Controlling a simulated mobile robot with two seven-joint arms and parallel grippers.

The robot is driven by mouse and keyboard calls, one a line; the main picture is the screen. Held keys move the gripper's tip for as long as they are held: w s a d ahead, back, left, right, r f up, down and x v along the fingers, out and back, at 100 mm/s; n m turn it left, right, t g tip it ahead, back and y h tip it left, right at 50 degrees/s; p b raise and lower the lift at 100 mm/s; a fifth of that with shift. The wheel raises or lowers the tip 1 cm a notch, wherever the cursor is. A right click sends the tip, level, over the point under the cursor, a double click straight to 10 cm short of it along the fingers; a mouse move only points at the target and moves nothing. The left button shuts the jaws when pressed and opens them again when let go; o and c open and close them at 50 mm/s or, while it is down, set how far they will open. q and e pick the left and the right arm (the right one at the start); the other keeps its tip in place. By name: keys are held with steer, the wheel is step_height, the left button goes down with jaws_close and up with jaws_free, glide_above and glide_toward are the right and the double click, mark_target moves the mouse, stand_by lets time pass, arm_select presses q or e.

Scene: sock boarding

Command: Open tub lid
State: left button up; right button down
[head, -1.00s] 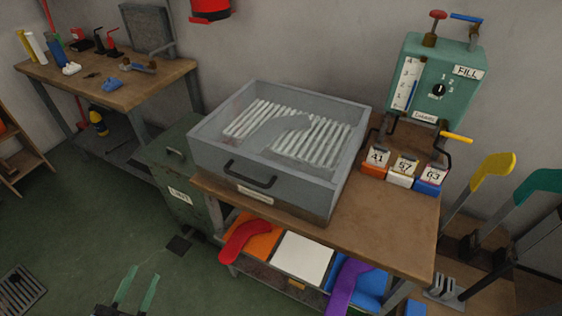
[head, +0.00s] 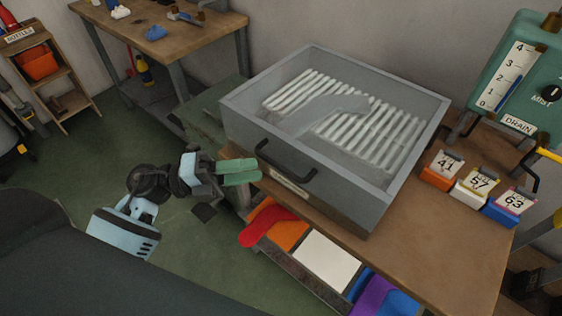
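The tub (head: 345,205) is a grey open-looking box on the wooden bench, with a clear or watery top over white ribs and a grey foot-shaped form (head: 325,115). A dark bar handle (head: 285,170) is on its front wall, above a small label. My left gripper (head: 258,172), with green fingers, is just left of the handle near the tub's front left corner, apart from the handle. Its fingers overlap in this view, so their gap is unclear. I see nothing held. My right gripper is out of view.
Tagged blocks 41 (head: 440,170), 57 (head: 475,186) and 63 (head: 506,206) stand right of the tub. A green drain unit (head: 515,85) is behind them. Below the bench front are a red sock (head: 265,222) and coloured trays. Bench front right is clear.

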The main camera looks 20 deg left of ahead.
mark_target(279, 164)
arm_select(q)
steer(key=p+x, duration=0.1)
steer(key=x, duration=0.5)
steer(key=shift+w+d+r, duration=0.1)
steer(key=shift+w+d, duration=0.05)
steer(key=shift+d, duration=0.1)
steer(key=shift+c, duration=0.3)
jaws_close()
